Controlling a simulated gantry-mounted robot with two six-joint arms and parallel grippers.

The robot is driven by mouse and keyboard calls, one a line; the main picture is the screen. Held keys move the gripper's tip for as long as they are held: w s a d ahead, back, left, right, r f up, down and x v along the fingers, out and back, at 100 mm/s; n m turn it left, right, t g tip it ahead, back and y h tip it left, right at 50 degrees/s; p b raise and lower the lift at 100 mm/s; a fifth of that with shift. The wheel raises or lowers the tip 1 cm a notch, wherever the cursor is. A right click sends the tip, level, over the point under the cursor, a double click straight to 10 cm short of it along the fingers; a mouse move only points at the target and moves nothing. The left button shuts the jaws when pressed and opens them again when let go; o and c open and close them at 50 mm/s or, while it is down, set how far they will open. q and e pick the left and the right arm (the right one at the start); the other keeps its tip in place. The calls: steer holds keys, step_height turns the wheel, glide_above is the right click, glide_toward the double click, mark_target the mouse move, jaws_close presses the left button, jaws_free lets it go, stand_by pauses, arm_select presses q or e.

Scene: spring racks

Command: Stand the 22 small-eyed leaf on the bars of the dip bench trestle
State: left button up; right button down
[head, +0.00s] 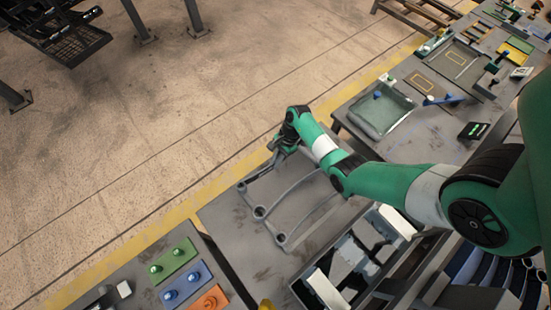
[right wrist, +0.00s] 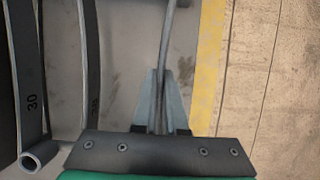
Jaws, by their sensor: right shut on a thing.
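My right gripper (head: 279,147) is shut on a thin, curved grey leaf (head: 262,171) at the far edge of a grey bench top (head: 222,212). In the right wrist view this leaf (right wrist: 167,50) shows edge-on between the fingers (right wrist: 160,120). No number or eye size is readable on it. Two more curved leaves lie beside it, a middle one (head: 285,192) and a nearer one (head: 312,218). In the right wrist view, one neighbouring leaf (right wrist: 30,85) is marked 30 and has a rolled eye at its end. I cannot surely pick out the dip bench trestle. My left gripper is out of view.
A grey tray (head: 411,104) stands on the bench at upper right. Green (head: 174,261), blue (head: 185,287) and orange (head: 211,300) plates lie at lower left. A metal frame with bright panels (head: 327,289) is at bottom centre. Open floor lies beyond the yellow line.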

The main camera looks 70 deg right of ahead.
steer(key=shift+w+f+b, duration=0.1)
steer(key=shift+f+b, duration=1.1)
steer(key=shift+f, duration=0.5)
steer(key=shift+f+b, duration=0.35)
steer(key=shift+f, duration=0.1)
steer(key=c, duration=1)
jaws_free()
steer(key=o, duration=0.3)
steer(key=shift+f, duration=0.1)
steer(key=o, duration=0.3)
step_height(320, 180, up, 7)
steer(key=p, duration=0.7)
